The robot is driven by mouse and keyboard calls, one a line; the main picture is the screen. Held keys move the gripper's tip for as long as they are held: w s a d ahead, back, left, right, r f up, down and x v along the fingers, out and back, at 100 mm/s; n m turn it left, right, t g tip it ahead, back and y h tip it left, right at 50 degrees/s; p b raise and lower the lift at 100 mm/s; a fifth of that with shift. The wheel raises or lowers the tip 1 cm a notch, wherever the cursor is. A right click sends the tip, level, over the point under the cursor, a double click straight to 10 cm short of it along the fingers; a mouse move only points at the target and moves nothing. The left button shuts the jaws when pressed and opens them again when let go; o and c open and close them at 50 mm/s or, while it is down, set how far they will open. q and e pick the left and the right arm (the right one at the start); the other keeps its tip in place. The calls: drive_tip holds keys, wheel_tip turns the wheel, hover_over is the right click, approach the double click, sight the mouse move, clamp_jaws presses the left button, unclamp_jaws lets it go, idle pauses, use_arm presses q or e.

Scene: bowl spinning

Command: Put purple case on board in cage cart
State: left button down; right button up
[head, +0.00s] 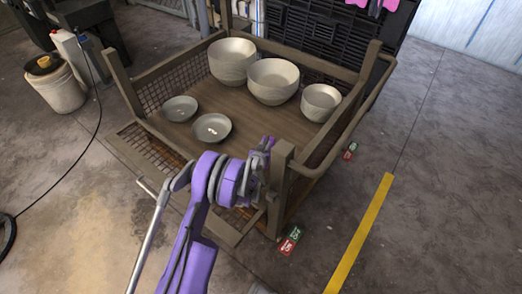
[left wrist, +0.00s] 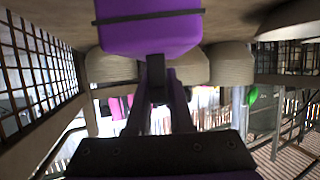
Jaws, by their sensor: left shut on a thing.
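The cage cart (head: 130,85) is a brown metal frame with mesh sides, in the middle of the head view. Its brown board (head: 185,143) carries bowls and plates. My left gripper (head: 268,148) is at the cart's near right corner, by the corner post. In the left wrist view my left gripper (left wrist: 157,68) is shut on the purple case (left wrist: 150,35), which has a dark band across it. The case is hidden in the head view behind my arm and gripper. I cannot tell whether it touches the board. My right gripper is not in view.
Stacked bowls (head: 233,62), more bowls (head: 273,82), a smaller bowl stack (head: 321,103) and two plates (head: 211,128) (head: 180,109) fill the board's back and left. A bucket (head: 55,85) stands left. A yellow line (head: 360,233) marks the floor at right.

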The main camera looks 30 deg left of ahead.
use_arm(q)
drive_tip(key=shift+f+b, duration=0.45)
drive_tip(key=shift+f, duration=1.55)
drive_tip(key=shift+f, duration=0.1)
drive_tip(key=c, duration=0.8)
unclamp_jaws()
drive_tip(key=shift+r, duration=0.2)
drive_tip(key=p+v, duration=0.1)
drive_tip(key=v, duration=1.1)
drive_tip(key=shift+f, duration=0.1)
